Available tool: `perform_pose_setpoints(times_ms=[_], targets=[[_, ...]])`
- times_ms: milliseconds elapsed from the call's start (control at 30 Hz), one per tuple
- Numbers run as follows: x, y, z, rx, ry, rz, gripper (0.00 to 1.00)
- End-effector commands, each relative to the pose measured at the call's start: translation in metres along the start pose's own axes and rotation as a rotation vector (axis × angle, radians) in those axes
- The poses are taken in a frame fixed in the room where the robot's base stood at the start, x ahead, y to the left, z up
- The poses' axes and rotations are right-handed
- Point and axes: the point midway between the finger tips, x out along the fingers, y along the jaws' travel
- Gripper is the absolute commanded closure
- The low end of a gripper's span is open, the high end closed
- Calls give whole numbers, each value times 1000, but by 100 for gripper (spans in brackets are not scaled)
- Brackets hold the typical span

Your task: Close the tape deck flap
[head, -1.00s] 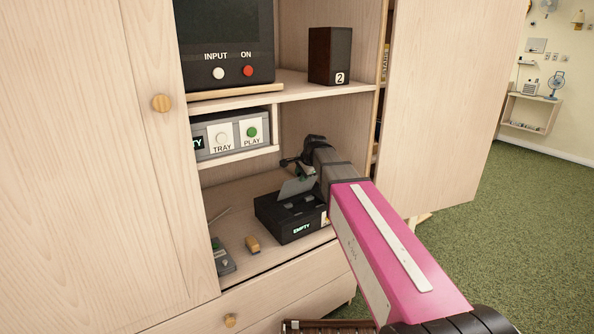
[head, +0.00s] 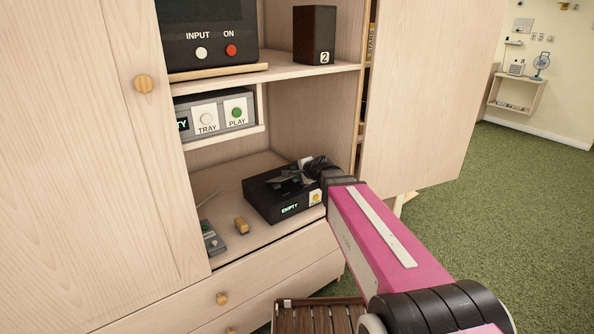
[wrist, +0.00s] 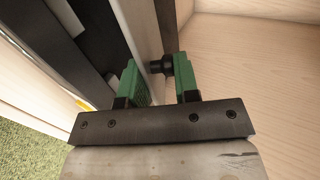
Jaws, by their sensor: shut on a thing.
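My gripper (head: 300,172) is at the deck's right rear, low over the top. In the wrist view my gripper (wrist: 158,84) has its green fingers either side of a pale grey strip and a short black knob (wrist: 158,68), which look like part of the flap.
A wooden block (head: 241,225) and a small grey device (head: 212,240) lie left of the deck. A silver unit (head: 218,118) with TRAY and PLAY buttons sits above left. The open cabinet door (head: 430,100) stands right of my arm. A slatted crate (head: 318,317) is below.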

Motion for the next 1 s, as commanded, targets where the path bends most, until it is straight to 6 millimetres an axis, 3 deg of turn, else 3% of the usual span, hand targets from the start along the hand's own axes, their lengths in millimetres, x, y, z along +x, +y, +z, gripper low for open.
perform_pose_setpoints(times_ms=[567, 1000], targets=[[8, 32, 1, -1, -6, 10, 100], [14, 44, 0, -1, -6, -105, 100]])
